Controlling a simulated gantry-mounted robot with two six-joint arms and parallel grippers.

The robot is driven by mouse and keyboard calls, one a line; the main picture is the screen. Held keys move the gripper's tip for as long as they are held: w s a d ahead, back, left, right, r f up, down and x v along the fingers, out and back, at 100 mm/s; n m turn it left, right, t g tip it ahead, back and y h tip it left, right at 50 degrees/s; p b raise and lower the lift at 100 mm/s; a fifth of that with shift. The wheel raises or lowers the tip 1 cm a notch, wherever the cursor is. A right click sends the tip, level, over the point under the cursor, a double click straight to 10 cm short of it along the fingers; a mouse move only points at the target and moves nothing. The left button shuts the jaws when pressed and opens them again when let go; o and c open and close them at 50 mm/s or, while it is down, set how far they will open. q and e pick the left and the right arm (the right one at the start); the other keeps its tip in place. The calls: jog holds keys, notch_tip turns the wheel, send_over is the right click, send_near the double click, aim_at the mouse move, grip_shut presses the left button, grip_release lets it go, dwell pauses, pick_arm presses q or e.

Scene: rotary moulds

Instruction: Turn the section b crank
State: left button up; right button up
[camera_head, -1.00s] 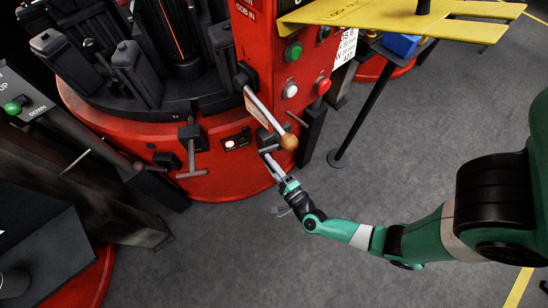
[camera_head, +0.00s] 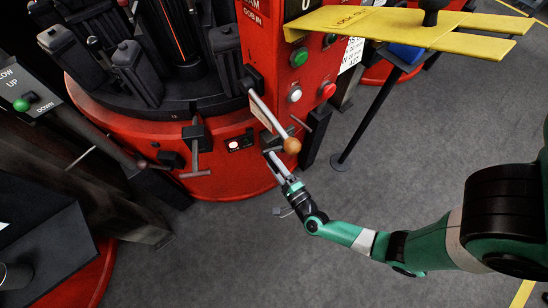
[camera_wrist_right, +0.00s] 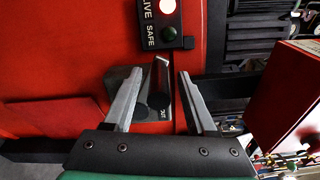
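A dark crank with a grey bar handle (camera_head: 276,149) is on the red machine base, low beside the front post. My right gripper (camera_head: 275,163) is at this crank in the head view. In the right wrist view, my right gripper (camera_wrist_right: 159,95) is open, with its fingers on either side of the dark crank piece (camera_wrist_right: 153,88). Contact with the fingers cannot be told. A similar crank with a T-shaped handle (camera_head: 195,152) is to the left on the same base. I see no section letters on either. My left gripper is not in view.
A LIVE/SAFE light panel (camera_head: 240,142) is between the cranks. A yellow lock-out plate (camera_head: 390,24) juts out above. The grey floor at lower centre is clear.

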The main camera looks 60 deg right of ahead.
jog(key=shift+a, duration=0.1)
jog(key=p+v, duration=0.3)
jog(key=v, duration=0.8)
jog(key=shift+s, duration=0.3)
dwell(1.0)
